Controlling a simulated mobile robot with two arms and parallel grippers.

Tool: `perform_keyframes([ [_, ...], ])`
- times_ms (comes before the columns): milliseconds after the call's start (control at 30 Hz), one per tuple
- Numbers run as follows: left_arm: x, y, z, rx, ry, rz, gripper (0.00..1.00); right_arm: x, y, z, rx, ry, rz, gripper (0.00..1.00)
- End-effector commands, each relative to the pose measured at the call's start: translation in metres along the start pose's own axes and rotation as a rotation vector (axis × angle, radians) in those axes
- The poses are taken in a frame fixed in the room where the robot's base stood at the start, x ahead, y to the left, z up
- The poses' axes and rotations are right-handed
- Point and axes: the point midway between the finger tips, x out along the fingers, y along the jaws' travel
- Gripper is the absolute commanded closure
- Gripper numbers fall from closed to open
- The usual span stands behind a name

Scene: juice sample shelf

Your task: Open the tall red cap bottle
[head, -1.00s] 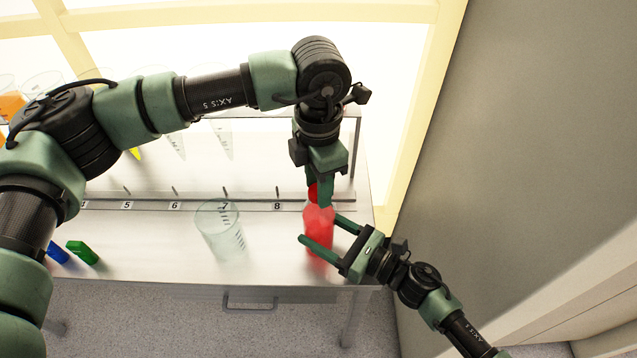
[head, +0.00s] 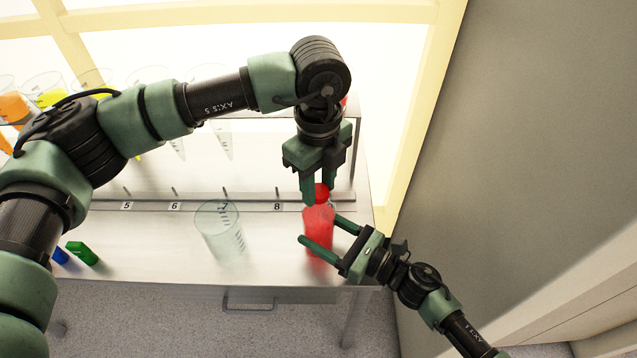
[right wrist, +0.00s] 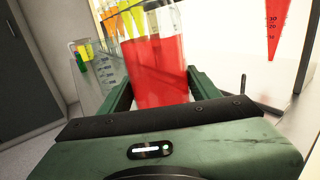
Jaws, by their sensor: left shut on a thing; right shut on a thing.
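The tall bottle (head: 319,222), filled with red, stands upright near the right end of the bench. Its red cap (head: 321,192) is at the top. My left gripper (head: 322,195) reaches down from above, its fingers shut on the cap. My right gripper (head: 325,232) comes from the lower right and is shut around the bottle's body. In the right wrist view the red bottle body (right wrist: 160,70) sits between the green fingers; its cap is out of that view.
An empty clear beaker (head: 220,230) stands left of the bottle. Green (head: 82,252) and blue (head: 60,256) blocks lie at the bench's left. A rack with numbered places and hanging cones runs behind. A grey wall (head: 520,150) stands at the right.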

Motion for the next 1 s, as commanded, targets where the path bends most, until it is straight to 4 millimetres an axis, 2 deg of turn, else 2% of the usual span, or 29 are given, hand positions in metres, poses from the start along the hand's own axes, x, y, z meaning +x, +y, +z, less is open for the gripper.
perform_keyframes([
  [667, -0.0008, -0.0007, 0.0016, -0.031, -0.003, -0.003, 1.0, 0.0005, 0.0012, 0.0016, -0.002, -0.003, 0.004, 1.0],
  [1000, -0.0102, -0.0008, 0.0016, -0.03, -0.004, -0.003, 1.0, 0.0004, 0.0009, 0.0013, -0.001, -0.003, 0.003, 1.0],
])
